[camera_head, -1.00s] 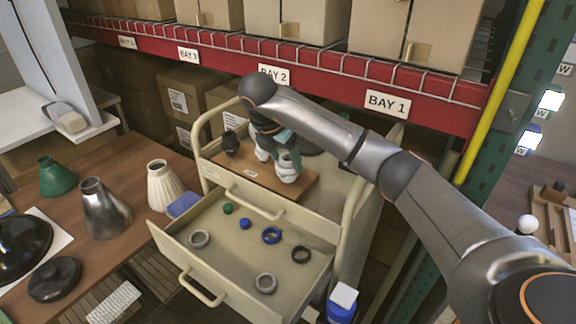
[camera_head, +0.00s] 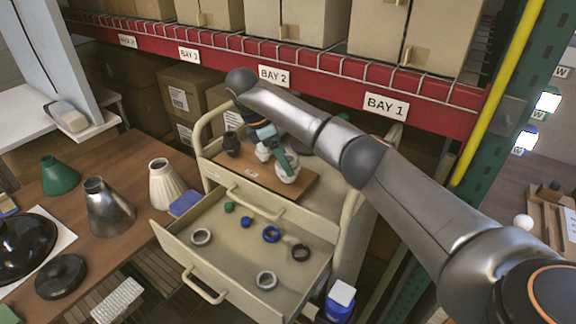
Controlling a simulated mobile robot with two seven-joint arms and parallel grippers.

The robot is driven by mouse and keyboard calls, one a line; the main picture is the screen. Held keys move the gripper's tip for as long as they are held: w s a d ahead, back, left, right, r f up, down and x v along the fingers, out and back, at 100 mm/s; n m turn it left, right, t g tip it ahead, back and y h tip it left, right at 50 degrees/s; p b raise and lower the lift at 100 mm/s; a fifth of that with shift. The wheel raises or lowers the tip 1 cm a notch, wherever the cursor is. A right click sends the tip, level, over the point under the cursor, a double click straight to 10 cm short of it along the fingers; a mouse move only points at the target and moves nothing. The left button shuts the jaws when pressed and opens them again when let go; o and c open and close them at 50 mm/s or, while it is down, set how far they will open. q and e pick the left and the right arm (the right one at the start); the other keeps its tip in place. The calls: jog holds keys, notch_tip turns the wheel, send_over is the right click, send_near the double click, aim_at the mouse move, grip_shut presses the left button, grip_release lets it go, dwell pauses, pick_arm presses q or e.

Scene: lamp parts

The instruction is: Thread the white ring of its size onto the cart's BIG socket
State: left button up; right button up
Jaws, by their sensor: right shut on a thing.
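The cart (camera_head: 345,215) stands in the middle, with a brown board (camera_head: 308,186) on its top. On the board are a dark socket (camera_head: 231,144) at the left, a white socket (camera_head: 262,153) in the middle and a larger white piece (camera_head: 288,175) at the right. My right gripper (camera_head: 284,158), with teal fingers, points down at the right-hand white piece. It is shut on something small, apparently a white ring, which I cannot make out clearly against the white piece. I cannot tell whether the ring is around that piece or above it. My left gripper is out of view.
A table (camera_head: 130,150) with lamp shades stands left. A red shelf beam (camera_head: 330,88) runs behind the cart.

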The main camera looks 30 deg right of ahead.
jog(key=shift+f+m+g, duration=0.3)
jog(key=shift+f+m, duration=0.05)
jog(key=shift+m, duration=0.45)
jog(key=shift+y, duration=0.3)
jog(key=shift+m+g, duration=0.3)
jog(key=shift+m, duration=1.1)
jog(key=shift+y, duration=0.3)
jog(key=o, duration=1.4)
jog(key=shift+w+d, duration=0.1)
jog(key=shift+w, duration=0.05)
jog(key=shift+r, duration=0.15)
